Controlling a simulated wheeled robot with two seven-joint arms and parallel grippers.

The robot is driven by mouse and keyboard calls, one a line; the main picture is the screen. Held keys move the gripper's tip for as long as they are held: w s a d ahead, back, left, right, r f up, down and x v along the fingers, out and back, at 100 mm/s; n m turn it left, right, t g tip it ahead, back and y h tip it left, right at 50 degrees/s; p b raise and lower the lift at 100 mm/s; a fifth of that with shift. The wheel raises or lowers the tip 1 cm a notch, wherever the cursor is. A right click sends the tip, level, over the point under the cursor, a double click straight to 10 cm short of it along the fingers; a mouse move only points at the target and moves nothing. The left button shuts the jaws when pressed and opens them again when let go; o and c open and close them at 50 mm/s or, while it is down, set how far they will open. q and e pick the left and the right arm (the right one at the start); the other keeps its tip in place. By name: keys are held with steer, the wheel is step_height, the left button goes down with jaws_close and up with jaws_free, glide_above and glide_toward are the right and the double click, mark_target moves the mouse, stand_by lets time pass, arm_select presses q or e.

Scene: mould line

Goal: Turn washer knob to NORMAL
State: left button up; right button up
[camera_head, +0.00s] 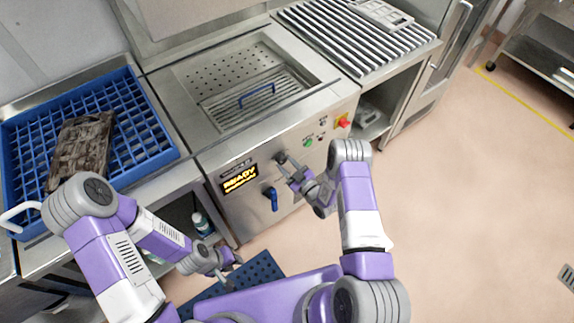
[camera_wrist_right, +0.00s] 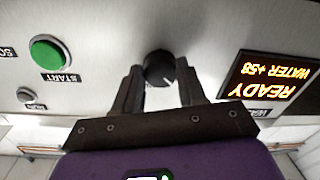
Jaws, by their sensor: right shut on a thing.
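The washer (camera_head: 225,195) is a steel unit with a front control panel. Its dark round knob (camera_wrist_right: 158,68) carries a small white pointer mark, seen upside down in the right wrist view; in the head view the knob (camera_head: 280,158) is beside the display. My right gripper (camera_wrist_right: 160,85) has one finger on each side of the knob and is shut on it. I cannot read any NORMAL label around the knob. My left gripper (camera_head: 232,268) hangs low in front of the washer, empty, its fingers apart.
A lit display (camera_wrist_right: 270,80) reads READY and WATER +58. A green START button (camera_wrist_right: 50,53) and a red switch (camera_head: 343,122) are on the panel. A blue handle (camera_head: 271,199) sticks out below. A blue rack (camera_head: 150,135) holds a dirty brown block (camera_head: 80,150).

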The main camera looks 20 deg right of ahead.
steer(key=m+b, duration=0.1)
steer(key=m, duration=0.1)
steer(key=m+b, duration=0.2)
steer(key=shift+f+m+b, duration=0.2)
steer(key=shift+m+b, duration=0.1)
steer(key=m+b, duration=0.1)
steer(key=m, duration=0.1)
steer(key=m+b, duration=0.2)
steer(key=m, duration=0.1)
steer(key=shift+s+a+r, duration=0.1)
steer(key=shift+a, duration=0.05)
steer(key=shift+m, duration=0.3)
stand_by(0.3)
steer(key=o, duration=1.1)
steer(key=shift+c, duration=0.2)
steer(key=v, duration=0.7)
steer(key=shift+s, duration=0.35)
